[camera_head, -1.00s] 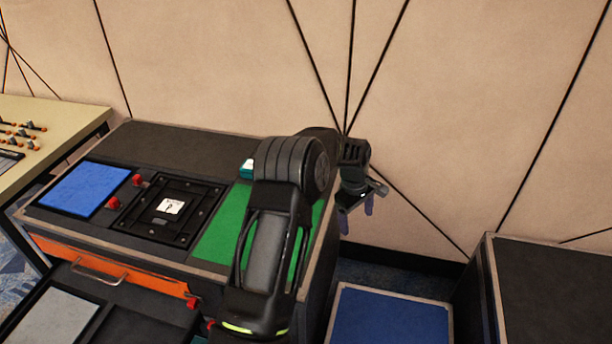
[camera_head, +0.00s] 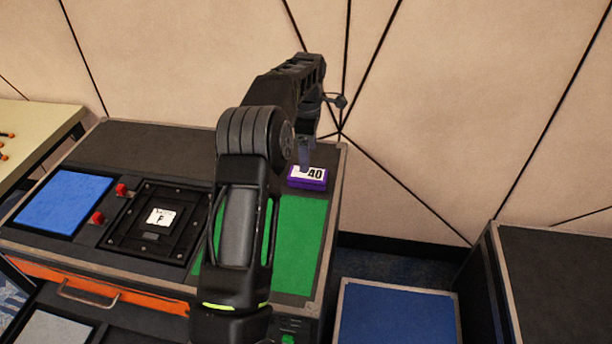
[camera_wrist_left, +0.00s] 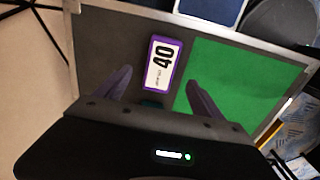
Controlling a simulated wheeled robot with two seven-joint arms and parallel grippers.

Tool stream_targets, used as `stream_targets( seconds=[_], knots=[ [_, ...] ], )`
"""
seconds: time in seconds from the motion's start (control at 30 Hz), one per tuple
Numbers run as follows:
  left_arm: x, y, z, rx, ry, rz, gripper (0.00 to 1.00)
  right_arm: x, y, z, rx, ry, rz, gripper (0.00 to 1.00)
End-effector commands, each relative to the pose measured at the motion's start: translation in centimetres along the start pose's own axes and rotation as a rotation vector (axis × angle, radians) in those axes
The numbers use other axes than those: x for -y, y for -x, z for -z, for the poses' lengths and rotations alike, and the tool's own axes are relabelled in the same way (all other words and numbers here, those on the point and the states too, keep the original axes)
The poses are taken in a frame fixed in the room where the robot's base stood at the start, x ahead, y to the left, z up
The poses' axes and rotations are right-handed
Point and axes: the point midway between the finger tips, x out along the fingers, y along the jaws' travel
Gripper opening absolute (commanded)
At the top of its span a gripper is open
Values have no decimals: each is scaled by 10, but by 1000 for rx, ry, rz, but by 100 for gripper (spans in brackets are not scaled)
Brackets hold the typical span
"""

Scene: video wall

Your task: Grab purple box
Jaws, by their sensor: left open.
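In the left wrist view the purple box (camera_wrist_left: 162,64) shows ahead of the two spread fingers of my open, empty left gripper (camera_wrist_left: 155,84). I cannot tell whether the fingers touch the box. My right gripper is not in view.
A blue panel (camera_head: 64,203) and a black framed plate (camera_head: 155,222) with red knobs are on the case's left. A blue-topped box (camera_head: 395,315) stands lower right, beside a dark case (camera_head: 560,265).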

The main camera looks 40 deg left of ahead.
Motion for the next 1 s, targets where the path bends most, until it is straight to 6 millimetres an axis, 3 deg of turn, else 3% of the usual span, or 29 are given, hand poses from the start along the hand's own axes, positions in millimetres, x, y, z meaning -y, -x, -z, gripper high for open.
stream_targets(
  seconds=[0.3,0.67,1.0],
  knots=[
    [1,-26,0,0,-1,2,78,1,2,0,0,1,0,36],
    [1,-30,0,0,-1,2,78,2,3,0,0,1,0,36],
    [2,-74,-2,0,-1,1,78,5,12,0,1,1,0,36]
  ],
)
